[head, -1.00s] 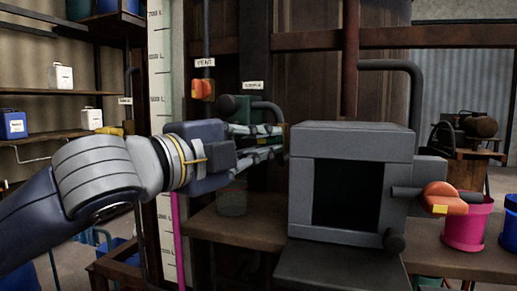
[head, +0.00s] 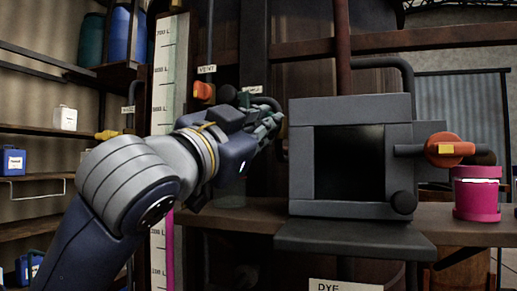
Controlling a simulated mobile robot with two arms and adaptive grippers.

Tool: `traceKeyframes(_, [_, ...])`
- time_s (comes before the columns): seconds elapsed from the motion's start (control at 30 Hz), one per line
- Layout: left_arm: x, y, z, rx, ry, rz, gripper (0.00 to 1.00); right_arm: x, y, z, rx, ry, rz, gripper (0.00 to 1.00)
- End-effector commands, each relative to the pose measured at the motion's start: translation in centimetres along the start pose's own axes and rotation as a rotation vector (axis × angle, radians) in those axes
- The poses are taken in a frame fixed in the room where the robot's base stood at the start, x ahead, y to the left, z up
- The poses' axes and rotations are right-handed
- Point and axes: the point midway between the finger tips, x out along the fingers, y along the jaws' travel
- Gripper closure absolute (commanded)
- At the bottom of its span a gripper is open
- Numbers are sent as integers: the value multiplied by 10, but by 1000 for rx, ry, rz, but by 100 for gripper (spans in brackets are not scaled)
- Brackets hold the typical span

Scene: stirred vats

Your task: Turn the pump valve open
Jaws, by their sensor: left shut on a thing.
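No readable label marks a pump valve, so I cannot tell which handle it is. An orange handle with a yellow mark (head: 449,149) sits on a short pipe at the right side of the grey box (head: 298,165). A smaller orange handle (head: 203,92) is under the VENT label, at the back left. My left gripper (head: 268,127) reaches in from the left, beside the box's upper left edge and in front of a curved pipe (head: 262,101). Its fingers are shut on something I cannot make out. My right gripper is not in view.
A pink bucket (head: 477,200) stands at the right, below the larger orange handle. A dark shelf (head: 355,240) juts out under the box, above a DYE label. A white measuring scale (head: 163,100) stands behind my left arm. Shelves with containers line the left.

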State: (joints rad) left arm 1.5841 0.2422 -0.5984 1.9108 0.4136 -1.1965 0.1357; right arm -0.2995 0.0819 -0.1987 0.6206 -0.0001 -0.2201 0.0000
Motion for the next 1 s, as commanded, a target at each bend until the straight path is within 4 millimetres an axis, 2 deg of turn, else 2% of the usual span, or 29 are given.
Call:
traceKeyframes(0.03, [-2, 1, 0, -45, 11, -23, 100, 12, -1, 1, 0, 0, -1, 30])
traceKeyframes(0.1, [-2, 1, 0, -107, 11, -49, 100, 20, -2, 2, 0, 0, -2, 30])
traceKeyframes(0.4, [-1, 1, -3, -335, 14, -144, 100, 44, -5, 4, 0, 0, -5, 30])
traceKeyframes(0.7, [-1, -1, -6, -478, 15, -204, 100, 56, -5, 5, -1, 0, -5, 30])
traceKeyframes(1.0, [0, -3, -7, -526, 16, -228, 100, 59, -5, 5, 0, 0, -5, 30])
